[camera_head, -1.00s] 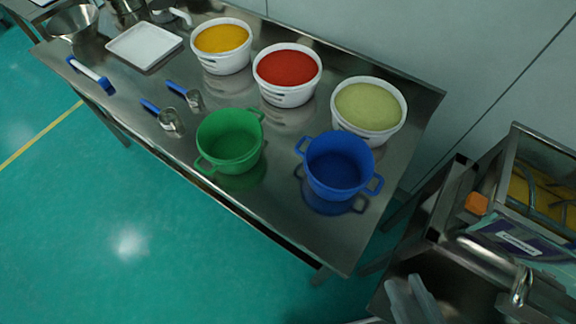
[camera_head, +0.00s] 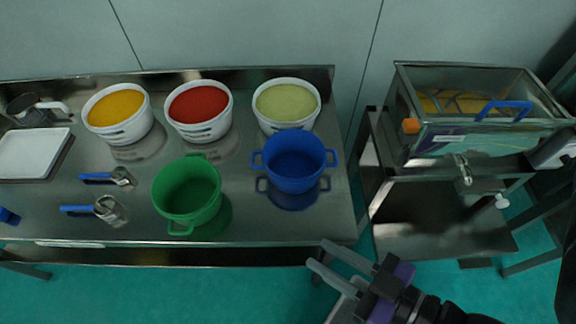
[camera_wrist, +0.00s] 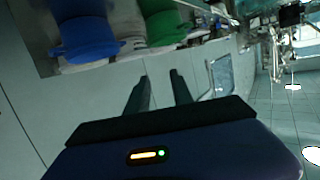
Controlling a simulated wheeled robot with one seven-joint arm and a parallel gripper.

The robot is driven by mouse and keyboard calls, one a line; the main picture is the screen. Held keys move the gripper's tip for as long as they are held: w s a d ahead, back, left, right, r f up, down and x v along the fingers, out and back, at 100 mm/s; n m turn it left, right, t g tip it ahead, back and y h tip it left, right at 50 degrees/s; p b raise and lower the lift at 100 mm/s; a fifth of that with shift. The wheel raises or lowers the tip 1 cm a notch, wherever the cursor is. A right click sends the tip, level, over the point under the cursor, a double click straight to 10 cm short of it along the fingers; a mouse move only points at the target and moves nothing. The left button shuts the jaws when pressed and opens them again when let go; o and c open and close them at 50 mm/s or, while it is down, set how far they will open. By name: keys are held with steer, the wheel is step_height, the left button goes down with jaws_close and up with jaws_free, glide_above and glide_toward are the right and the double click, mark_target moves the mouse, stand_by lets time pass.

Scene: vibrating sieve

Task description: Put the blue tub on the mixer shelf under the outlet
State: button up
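The blue tub (camera_head: 294,161) stands upright on the steel table, near its right end, with a handle on each side. It also shows in the wrist view (camera_wrist: 88,38). The mixer (camera_head: 478,108) stands at the right, with a yellow mass in its trough. Its outlet (camera_head: 463,170) is a metal spout on the front, above the steel mixer shelf (camera_head: 430,235). The shelf is bare under the outlet. My gripper (camera_head: 316,256) is in front of the table's right front corner, apart from the tub. Its two fingers are spread with nothing between them, also in the wrist view (camera_wrist: 161,88).
A green tub (camera_head: 188,193) stands left of the blue tub. White tubs of yellow, red (camera_head: 199,112) and pale green (camera_head: 287,104) material line the back. Metal scoops and a white tray (camera_head: 33,153) lie at the left. A gap separates table and mixer.

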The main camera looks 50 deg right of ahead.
steer(key=w+a+r+m+t, duration=0.15)
steer(key=w+a, duration=0.25)
steer(key=w, duration=0.6)
steer(key=w+a+r+m, duration=0.1)
steer(key=w+a+r, duration=0.2)
steer(key=w, duration=0.6)
steer(key=w+a+r+n+y, duration=0.3)
steer(key=w+r+n+y, duration=0.5)
steer(key=w+r+n, duration=0.6)
steer(key=n+g+h+p, duration=0.1)
steer(key=n+g+h, duration=0.6)
steer(key=g, duration=0.9)
glide_toward(312, 187)
steer(key=shift+m+t+h, duration=0.35)
steer(key=shift+m+h, duration=0.15)
steer(key=shift+m, duration=0.05)
steer(key=shift+a+f+p, duration=0.1)
steer(key=shift+f+p, duration=0.3)
steer(key=shift+f, duration=1)
steer(key=shift+a+f+p, duration=0.15)
steer(key=shift+f+p, duration=0.2)
steer(key=shift+f, duration=1.1)
jaws_close()
